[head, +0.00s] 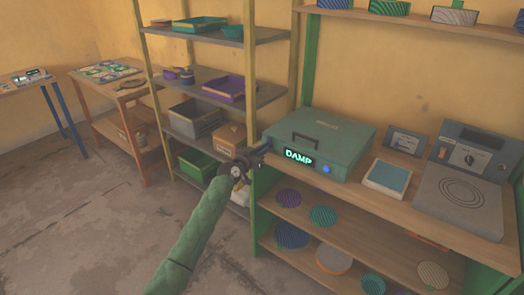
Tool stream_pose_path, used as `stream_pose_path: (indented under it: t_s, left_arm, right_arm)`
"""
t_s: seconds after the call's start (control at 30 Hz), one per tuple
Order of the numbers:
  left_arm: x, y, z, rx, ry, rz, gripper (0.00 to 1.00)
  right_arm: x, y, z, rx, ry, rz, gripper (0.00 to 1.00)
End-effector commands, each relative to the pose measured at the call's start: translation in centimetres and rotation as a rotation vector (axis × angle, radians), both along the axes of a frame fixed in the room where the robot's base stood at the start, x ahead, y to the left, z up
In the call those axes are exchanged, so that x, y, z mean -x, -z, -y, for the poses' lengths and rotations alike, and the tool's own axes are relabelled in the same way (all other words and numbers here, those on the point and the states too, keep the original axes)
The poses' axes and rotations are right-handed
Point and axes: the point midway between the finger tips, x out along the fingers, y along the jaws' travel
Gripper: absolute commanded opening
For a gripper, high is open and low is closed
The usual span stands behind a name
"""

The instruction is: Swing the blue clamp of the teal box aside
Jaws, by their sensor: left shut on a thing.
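The teal box (322,137) sits on the wooden bench top, its lid down with a dark handle on top. Its front carries a lit "DAMP" display and a round blue knob (326,169). My left gripper (261,152) is at the box's front left edge, shut on a small dark bluish part there that looks like the blue clamp. The gripper hides most of that part, so its exact angle cannot be told. My right gripper is not in view.
Right of the box are a pad with a light blue top (388,178), a small display unit (405,141) and a grey hotplate-like device (462,197). Patterned discs lie on the shelf below (350,250). A shelf rack with trays (222,88) stands behind my left arm.

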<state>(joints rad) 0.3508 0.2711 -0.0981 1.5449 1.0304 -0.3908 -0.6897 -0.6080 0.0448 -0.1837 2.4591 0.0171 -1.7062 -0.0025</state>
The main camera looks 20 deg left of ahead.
Motion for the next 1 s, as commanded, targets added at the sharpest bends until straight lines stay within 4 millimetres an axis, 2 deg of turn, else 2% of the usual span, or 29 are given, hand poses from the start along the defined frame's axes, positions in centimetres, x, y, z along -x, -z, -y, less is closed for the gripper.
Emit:
stream_pose_path:
  t_s: [0.37,0.7,1.0]
  left_arm:
    - [-0.01,0.07,-0.06,0.087,0.0,-0.032,0.0]
    - [-0.06,0.08,-0.17,0.351,0.0,-0.127,0.0]
    - [-0.09,0.1,-0.25,0.619,0.0,-0.226,0.0]
  right_arm:
    - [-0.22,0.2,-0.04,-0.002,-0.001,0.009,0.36]
    - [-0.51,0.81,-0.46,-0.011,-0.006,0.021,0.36]
    - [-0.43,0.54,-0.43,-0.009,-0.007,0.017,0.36]
